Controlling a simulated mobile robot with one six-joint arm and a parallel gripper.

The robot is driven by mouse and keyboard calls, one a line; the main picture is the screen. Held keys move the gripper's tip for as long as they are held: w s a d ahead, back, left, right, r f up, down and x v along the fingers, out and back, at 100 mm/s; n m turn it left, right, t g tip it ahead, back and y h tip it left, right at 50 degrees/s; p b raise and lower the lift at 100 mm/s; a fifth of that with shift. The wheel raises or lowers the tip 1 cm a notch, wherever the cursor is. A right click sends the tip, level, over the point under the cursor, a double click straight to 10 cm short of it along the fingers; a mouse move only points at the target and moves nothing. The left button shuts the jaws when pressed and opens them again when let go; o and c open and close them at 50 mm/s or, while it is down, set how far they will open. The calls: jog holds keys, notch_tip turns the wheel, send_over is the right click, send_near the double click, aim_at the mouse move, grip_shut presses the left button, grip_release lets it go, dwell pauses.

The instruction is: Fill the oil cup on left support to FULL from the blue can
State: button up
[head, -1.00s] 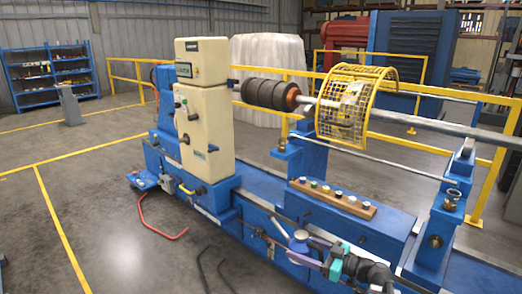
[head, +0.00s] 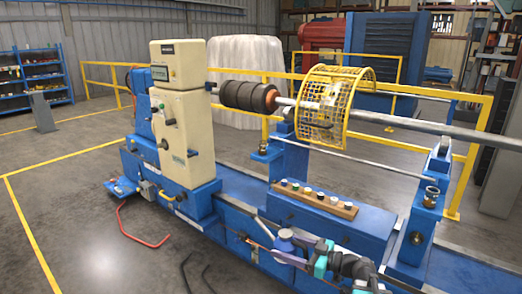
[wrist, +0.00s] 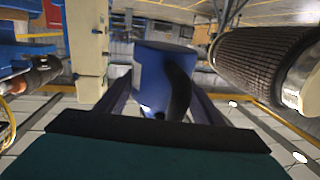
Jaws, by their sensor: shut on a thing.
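The blue can (head: 285,234) is held low at the front of the blue machine bed. It also fills the middle of the wrist view (wrist: 160,70), with its dark curved handle towards me. My gripper (head: 296,246) is shut on the can, its two dark fingers on either side in the wrist view. The oil cup on the left support (head: 263,147) is a small brass-coloured cup, behind and above the can and apart from it. Its oil level is too small to read. A similar cup (head: 432,195) sits on the right support.
A wooden strip with several small caps (head: 318,198) lies on the bed between the supports. Above it run a thin rod (head: 340,161) and the shaft with a yellow mesh guard (head: 322,115). The cream cabinet (head: 185,125) stands left. Open floor (head: 80,220) lies at front left.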

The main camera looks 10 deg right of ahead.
jog(key=shift+d, duration=0.1)
dwell(0.5)
jog(key=d, duration=0.6)
jog(key=shift+d, duration=0.25)
jog(key=shift+a, duration=0.2)
